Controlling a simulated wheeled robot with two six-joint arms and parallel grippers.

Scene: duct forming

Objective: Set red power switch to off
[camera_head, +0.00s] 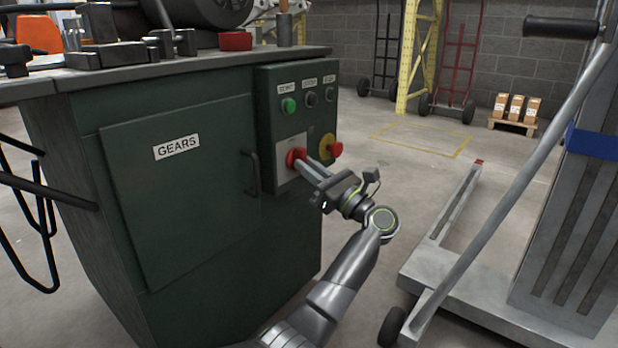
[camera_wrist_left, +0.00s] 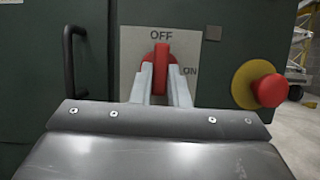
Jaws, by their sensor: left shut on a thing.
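The red power switch (camera_head: 294,157) sits on a light plate on the front of the green machine. In the left wrist view the red switch handle (camera_wrist_left: 162,62) stands upright, its top just under the word OFF; the word ON is to its right. My left gripper (camera_head: 304,164) reaches the switch from the right, and its two fingers (camera_wrist_left: 161,85) lie on either side of the handle, shut on it. The lower part of the handle is partly hidden between the fingers. My right gripper is not in view.
A red emergency button on a yellow base (camera_wrist_left: 270,90) is close to the right of the switch. A green button (camera_head: 289,105) is above it. The door handle (camera_head: 252,173) is to the left. A grey lift cart (camera_head: 480,285) stands at right.

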